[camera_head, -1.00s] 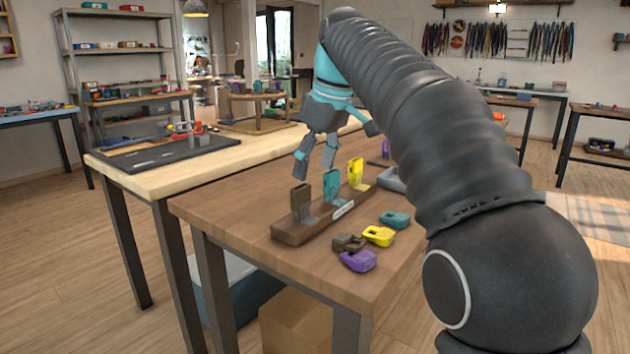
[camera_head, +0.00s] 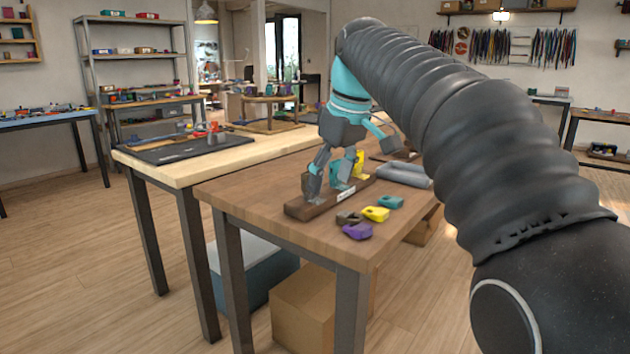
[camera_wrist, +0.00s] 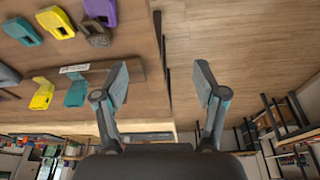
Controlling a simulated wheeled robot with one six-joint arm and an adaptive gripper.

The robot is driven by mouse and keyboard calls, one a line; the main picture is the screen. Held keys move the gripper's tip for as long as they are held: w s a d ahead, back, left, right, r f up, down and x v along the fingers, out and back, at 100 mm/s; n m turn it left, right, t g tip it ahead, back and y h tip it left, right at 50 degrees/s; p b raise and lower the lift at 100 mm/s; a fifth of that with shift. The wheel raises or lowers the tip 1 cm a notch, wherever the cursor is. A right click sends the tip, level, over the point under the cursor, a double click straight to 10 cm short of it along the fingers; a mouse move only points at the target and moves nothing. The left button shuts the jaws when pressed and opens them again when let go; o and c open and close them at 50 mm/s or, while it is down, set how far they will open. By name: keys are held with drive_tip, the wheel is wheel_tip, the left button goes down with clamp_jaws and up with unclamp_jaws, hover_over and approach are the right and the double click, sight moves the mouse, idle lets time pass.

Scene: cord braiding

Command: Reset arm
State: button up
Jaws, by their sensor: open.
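My gripper (camera_head: 328,190) is open and empty, with its fingers pointing down; its two fingers also show spread apart in the wrist view (camera_wrist: 160,85). In the head view it overlaps a dark wooden rack (camera_head: 296,212) on the brown table. The rack holds an upright teal piece (camera_head: 336,168), partly covered by a finger, and a yellow piece (camera_head: 359,163). Loose brown (camera_head: 348,217), yellow (camera_head: 376,214), teal (camera_head: 390,202) and purple (camera_head: 358,231) pieces lie in front. I cannot tell whether the fingers touch the rack.
The brown table (camera_head: 262,205) has bare wood at its left and front. A lighter table (camera_head: 215,170) with a black mat (camera_head: 170,148) stands beyond. Open floor (camera_head: 90,270) lies to the left.

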drive_tip(key=s+d+f+m+t+h, duration=0.1)
drive_tip(key=s+d+f+m, duration=0.3)
drive_tip(key=s+f, duration=0.7)
drive_tip(key=s+d+f+m+t+h, duration=0.1)
drive_tip(key=s+d+f+m+t, duration=0.1)
drive_tip(key=s+d+f+m, duration=0.3)
drive_tip(key=s+d+f, duration=0.4)
drive_tip(key=s+f, duration=0.3)
drive_tip(key=s, duration=0.2)
drive_tip(key=shift+f, duration=0.25)
